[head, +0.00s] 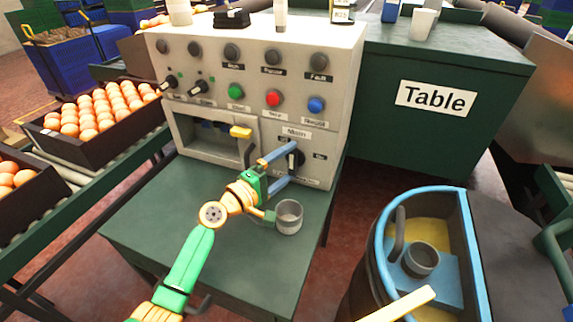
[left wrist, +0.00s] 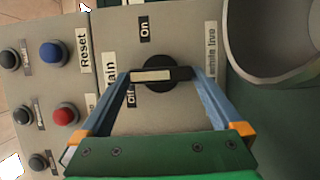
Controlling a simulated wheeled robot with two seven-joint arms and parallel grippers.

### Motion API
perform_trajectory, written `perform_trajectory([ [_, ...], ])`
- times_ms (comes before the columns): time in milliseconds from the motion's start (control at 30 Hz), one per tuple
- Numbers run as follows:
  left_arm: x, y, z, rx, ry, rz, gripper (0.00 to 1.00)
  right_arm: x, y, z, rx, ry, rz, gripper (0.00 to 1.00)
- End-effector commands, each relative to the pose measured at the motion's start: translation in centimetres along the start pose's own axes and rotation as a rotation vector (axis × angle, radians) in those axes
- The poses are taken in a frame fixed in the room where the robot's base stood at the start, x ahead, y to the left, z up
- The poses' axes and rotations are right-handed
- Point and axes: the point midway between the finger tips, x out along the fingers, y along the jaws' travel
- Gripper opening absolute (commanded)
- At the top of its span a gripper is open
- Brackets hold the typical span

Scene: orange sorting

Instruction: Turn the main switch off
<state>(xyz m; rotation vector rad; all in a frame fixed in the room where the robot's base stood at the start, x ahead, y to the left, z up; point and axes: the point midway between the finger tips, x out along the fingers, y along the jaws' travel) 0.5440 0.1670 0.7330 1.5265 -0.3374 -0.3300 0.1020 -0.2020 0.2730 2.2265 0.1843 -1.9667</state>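The main switch (head: 294,158) is a black rotary handle low on the right of the control panel's front. In the head view its handle stands about upright. The left wrist view shows the switch (left wrist: 160,76) sideways, with a pale strip on the handle and "On" and "Off" labels beside it. My left gripper (head: 293,161) is at the switch with its blue fingers apart, one above and one below the handle. In the left wrist view the fingertips (left wrist: 160,75) lie close to the handle's two ends; firm contact cannot be made out. My right gripper is not visible.
The control panel (head: 215,85) carries several knobs and coloured buttons. A grey cup (head: 289,216) stands on the green table just below my left gripper. A blue-rimmed bin (head: 384,215) stands at right.

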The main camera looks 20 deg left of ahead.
Motion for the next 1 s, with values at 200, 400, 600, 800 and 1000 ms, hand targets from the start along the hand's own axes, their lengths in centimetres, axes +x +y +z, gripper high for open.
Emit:
perform_trajectory([
  [200, -0.5, -0.1, 0.0, 0.001, 0.000, -0.003, 1.00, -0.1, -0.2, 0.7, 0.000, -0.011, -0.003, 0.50],
  [400, -4.6, -0.2, 0.0, 0.002, 0.000, -0.005, 1.00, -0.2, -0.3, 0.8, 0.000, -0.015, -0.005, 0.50],
  [600, -7.0, -0.1, 0.0, 0.000, -0.001, -0.002, 1.00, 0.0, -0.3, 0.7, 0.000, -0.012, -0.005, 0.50],
  [800, -7.1, 0.0, 0.0, 0.001, -0.001, -0.001, 1.00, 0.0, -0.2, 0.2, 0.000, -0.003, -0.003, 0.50],
  [1000, -7.1, 0.0, 0.0, 0.001, -0.001, -0.001, 1.00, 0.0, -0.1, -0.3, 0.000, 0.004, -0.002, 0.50],
])
